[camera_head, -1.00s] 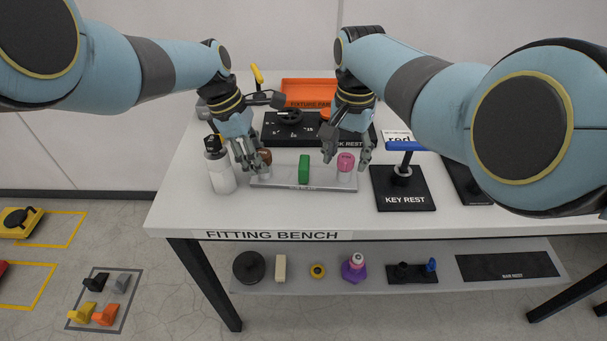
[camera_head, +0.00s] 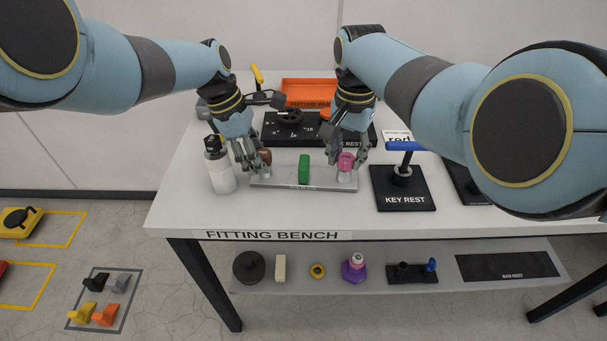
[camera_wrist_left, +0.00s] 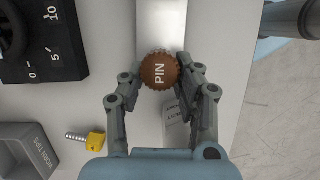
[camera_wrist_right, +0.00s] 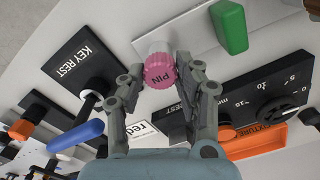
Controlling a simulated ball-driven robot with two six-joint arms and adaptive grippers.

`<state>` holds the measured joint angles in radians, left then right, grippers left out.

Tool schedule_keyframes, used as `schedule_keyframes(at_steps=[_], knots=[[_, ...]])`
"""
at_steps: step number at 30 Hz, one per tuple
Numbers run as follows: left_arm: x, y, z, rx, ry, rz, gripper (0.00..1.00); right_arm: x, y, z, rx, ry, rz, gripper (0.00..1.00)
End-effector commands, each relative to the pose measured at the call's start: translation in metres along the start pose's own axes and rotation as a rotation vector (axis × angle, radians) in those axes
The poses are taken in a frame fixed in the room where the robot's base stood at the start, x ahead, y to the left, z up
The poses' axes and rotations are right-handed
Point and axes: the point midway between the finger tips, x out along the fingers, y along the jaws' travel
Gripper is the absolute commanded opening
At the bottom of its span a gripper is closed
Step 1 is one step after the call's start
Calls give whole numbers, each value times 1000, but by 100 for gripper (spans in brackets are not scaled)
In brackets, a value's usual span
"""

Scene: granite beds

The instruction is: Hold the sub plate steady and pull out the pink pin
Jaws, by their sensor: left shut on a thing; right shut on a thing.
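The sub plate (camera_head: 320,183) is a flat silver bar lying on the bench; its left end also shows in the left wrist view (camera_wrist_left: 160,14). A brown pin (camera_wrist_left: 159,71) with PIN on its top stands at its left end. My left gripper (camera_head: 256,168) is shut on this pin, a finger on each side. A pink pin (camera_wrist_right: 159,70) stands upright at the right end, over a pale collar; it also shows in the head view (camera_head: 346,161). My right gripper (camera_head: 345,172) is shut on it from above. A green block (camera_head: 304,168) stands mid-plate. The fingertips are partly hidden.
A white bottle (camera_head: 219,167) stands close left of my left gripper. The black KEY REST (camera_head: 403,190) with a blue-handled key (camera_head: 405,146) is right of the plate. A black dial board (camera_head: 272,129) and orange tray (camera_head: 310,88) lie behind. The bench front is clear.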

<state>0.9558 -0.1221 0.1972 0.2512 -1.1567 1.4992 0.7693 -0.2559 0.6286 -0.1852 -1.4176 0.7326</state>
Motion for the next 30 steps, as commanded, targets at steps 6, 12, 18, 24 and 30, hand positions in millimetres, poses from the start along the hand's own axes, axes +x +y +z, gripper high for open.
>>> schedule_keyframes(at_steps=[6, 12, 18, 24, 30], knots=[[0, 0, 0, 0, 1, 0, 0, -8, -1, -1, 0, 3, -3, 0], [1, -1, 0, 0, 1, -1, 0, -12, -1, -1, 0, 4, -3, 0], [1, -1, 0, 0, 1, -3, 0, -20, -2, -1, -1, 4, -4, 0], [1, -1, 0, 0, 0, -3, 0, -33, -1, -1, -1, 3, -4, 0], [1, -1, 0, -1, 0, -3, 0, -47, -1, -1, 0, 4, -4, 0]])
